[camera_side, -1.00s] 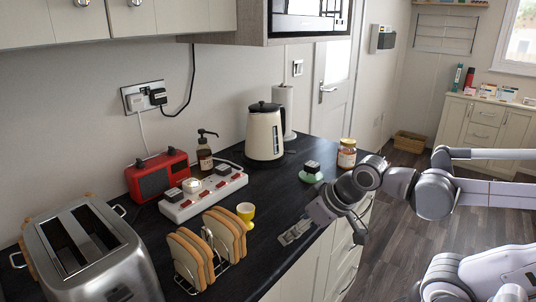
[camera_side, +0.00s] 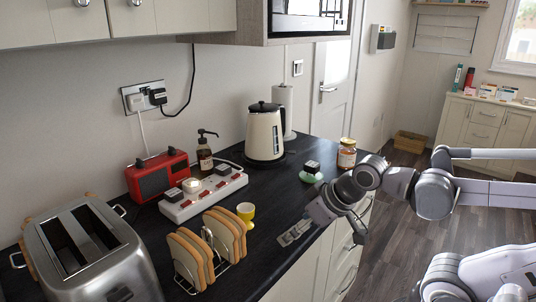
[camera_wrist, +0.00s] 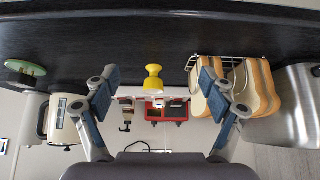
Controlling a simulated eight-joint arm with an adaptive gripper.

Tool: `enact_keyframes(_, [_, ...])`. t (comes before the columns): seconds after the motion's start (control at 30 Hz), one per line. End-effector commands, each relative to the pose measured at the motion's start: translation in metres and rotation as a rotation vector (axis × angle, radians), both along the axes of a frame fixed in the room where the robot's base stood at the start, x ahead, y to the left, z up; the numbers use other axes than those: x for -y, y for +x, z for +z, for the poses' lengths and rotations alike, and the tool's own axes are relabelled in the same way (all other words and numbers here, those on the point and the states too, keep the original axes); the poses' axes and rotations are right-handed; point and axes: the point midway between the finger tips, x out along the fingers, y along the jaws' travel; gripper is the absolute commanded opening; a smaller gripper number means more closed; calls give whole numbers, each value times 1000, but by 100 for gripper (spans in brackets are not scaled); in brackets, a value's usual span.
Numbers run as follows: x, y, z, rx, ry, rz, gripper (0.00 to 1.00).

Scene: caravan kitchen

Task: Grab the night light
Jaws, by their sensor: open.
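The yellow egg cup (camera_side: 246,212) and the toast rack (camera_side: 210,248) stand in front of the strip. A red radio (camera_side: 157,177), kettle (camera_side: 265,134), toaster (camera_side: 88,250), pump bottle (camera_side: 205,158), jar (camera_side: 347,154) and green dish (camera_side: 311,177) stand around. Bare counter lies right of the strip.

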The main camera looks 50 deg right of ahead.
Motion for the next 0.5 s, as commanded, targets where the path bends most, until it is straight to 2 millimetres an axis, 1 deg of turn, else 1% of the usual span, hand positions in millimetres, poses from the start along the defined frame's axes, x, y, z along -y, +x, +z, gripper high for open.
enact_keyframes(0.13, [0,6,7,-8,-27,31,83])
enact_keyframes(0.23, [0,21,22,-27,-91,106,83])
enact_keyframes(0.37, [0,51,48,-69,-222,258,83])
enact_keyframes(0.5, [-1,89,72,-121,-366,439,83])
